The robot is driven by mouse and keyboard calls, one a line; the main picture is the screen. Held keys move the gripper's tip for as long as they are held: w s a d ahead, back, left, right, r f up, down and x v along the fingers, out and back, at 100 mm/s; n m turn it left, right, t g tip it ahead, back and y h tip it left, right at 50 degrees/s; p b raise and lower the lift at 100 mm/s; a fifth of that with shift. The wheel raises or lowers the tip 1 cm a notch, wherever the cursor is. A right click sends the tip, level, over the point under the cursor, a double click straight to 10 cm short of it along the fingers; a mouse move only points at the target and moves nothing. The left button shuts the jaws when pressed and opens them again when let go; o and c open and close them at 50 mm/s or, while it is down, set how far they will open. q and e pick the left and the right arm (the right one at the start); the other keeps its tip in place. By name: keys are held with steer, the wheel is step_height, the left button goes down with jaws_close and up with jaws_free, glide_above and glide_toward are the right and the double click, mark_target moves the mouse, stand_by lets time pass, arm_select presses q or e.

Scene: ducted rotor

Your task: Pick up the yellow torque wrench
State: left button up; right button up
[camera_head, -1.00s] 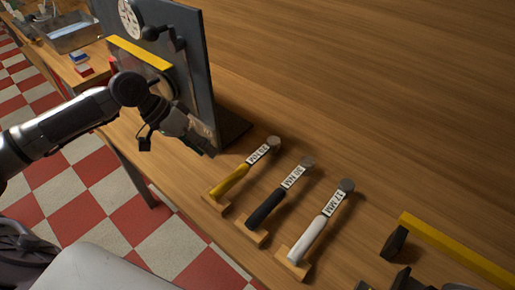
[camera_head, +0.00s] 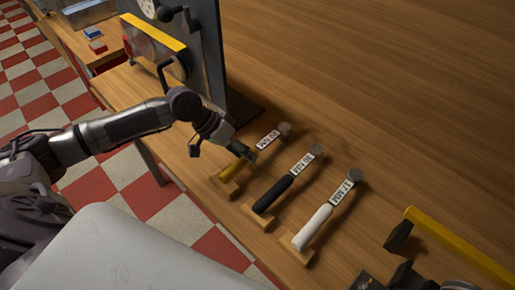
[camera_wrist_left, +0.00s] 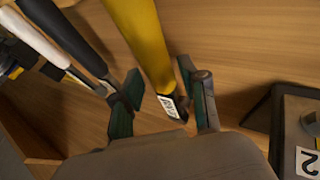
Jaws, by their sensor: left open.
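The yellow torque wrench (camera_head: 231,169) lies on the table, leftmost of three wrenches, its handle on a small wooden block and its round head pointing away. My left gripper (camera_head: 247,153) is over it near the handle and label, covering part of it. In the left wrist view the yellow handle (camera_wrist_left: 142,40) runs between the two open fingers of my left gripper (camera_wrist_left: 160,82), with a visible gap on each side. I cannot tell how far down the fingers reach around it.
A black-handled wrench (camera_head: 273,194) and a white-handled wrench (camera_head: 313,226) lie to the right on wooden blocks. A dark upright panel (camera_head: 208,50) stands behind my left gripper. A yellow bar (camera_head: 460,248) on dark supports is at lower right.

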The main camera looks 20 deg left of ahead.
arm_select(q)
steer(key=shift+x, duration=1.25)
jaws_close()
steer(key=shift+r, duration=0.2)
